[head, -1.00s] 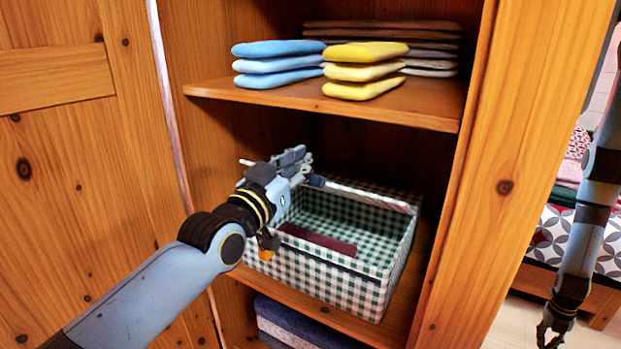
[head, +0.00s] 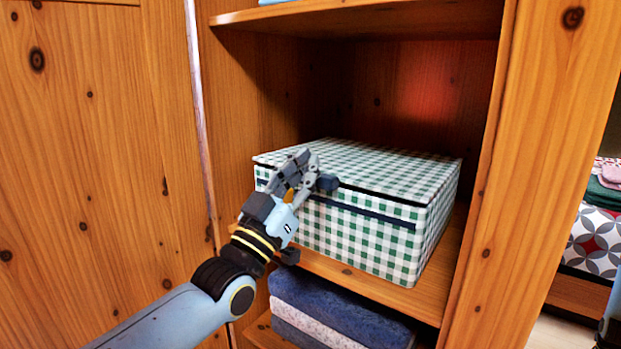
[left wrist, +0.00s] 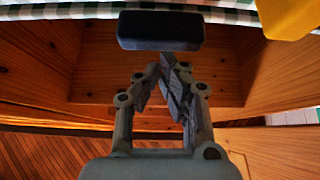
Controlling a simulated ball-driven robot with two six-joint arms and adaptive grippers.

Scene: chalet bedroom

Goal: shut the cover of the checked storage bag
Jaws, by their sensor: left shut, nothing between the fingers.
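The green-and-white checked storage bag (head: 390,245) stands on the wardrobe's middle shelf. Its checked cover (head: 385,165) lies flat across the top, with a thin dark line under its front edge. A dark block (head: 328,183), apparently a tab on the cover's front edge, sits beside my left fingertips. The block also shows in the left wrist view (left wrist: 160,31), just beyond the fingertips. My left gripper (head: 303,160) is shut and empty at the cover's front edge, hiding part of it. I cannot tell whether it touches the cover.
The wardrobe's left door (head: 100,160) stands beside my left arm, and the right post (head: 520,180) bounds the opening. An upper shelf (head: 370,20) is above the bag, with free room between. Folded cloths (head: 340,310) lie below. A bed (head: 595,235) is at far right.

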